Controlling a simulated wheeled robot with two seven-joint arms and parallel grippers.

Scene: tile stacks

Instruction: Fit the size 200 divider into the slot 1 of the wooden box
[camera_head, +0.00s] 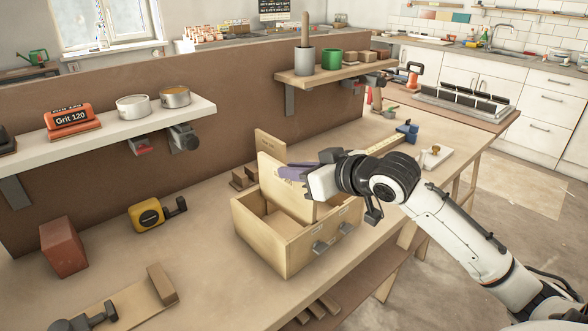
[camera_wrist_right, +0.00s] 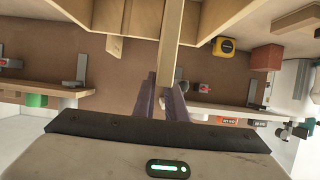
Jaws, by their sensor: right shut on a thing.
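The wooden box (camera_head: 263,254) stands on the workbench, open at the top, with small grey fittings on its front. My right gripper (camera_head: 297,173) is shut on a light wooden divider (camera_head: 283,192), which it holds upright at the box. The divider's lower part is inside or just behind the box walls; its bottom edge is hidden. In the right wrist view the divider (camera_wrist_right: 172,40) runs between the two purple fingers (camera_wrist_right: 164,98), with the box walls (camera_wrist_right: 220,20) on both sides. I cannot read any size or slot number. My left gripper is not in view.
Another wooden panel (camera_head: 270,147) stands behind the box, beside small brown blocks (camera_head: 243,178). A yellow tape measure (camera_head: 148,214), a red-brown block (camera_head: 63,247) and a board with a clamp (camera_head: 131,304) lie to the left. Shelves (camera_head: 150,127) overhang the back.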

